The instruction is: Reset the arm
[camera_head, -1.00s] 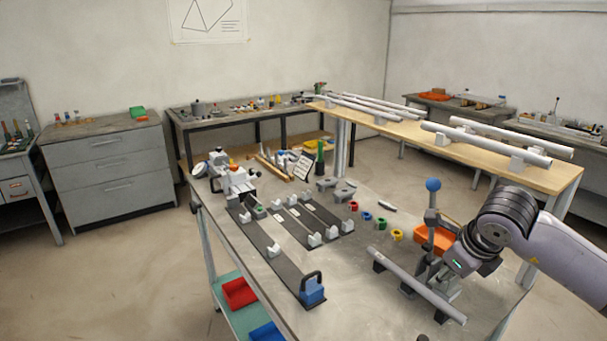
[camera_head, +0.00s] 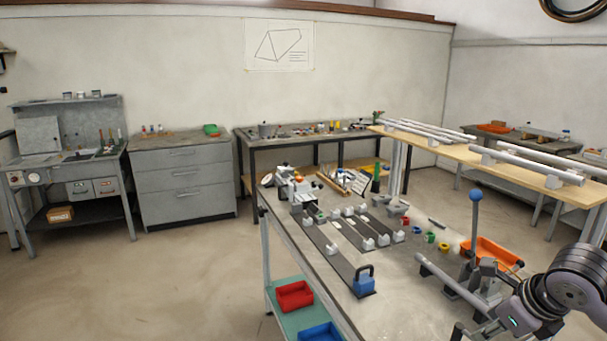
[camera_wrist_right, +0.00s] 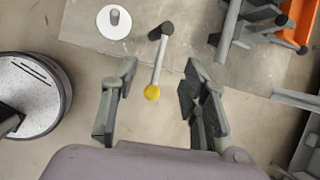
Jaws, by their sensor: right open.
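My right arm comes in from the lower right of the head view. Its gripper (camera_head: 472,322) is at the near right end of the grey worktable (camera_head: 320,268), close to a long pale tube (camera_head: 452,280) in holders. In the right wrist view the gripper (camera_wrist_right: 158,95) is open and empty, its two fingers well apart. My left gripper is not in view.
A blue-knobbed lever (camera_head: 476,196) and an orange bin (camera_head: 492,254) stand by the right arm. Dark rails with small blocks and a blue-handled piece (camera_head: 364,282) lie on the table. Red (camera_head: 294,296) and blue bins sit on the shelf below. Floor at left is clear.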

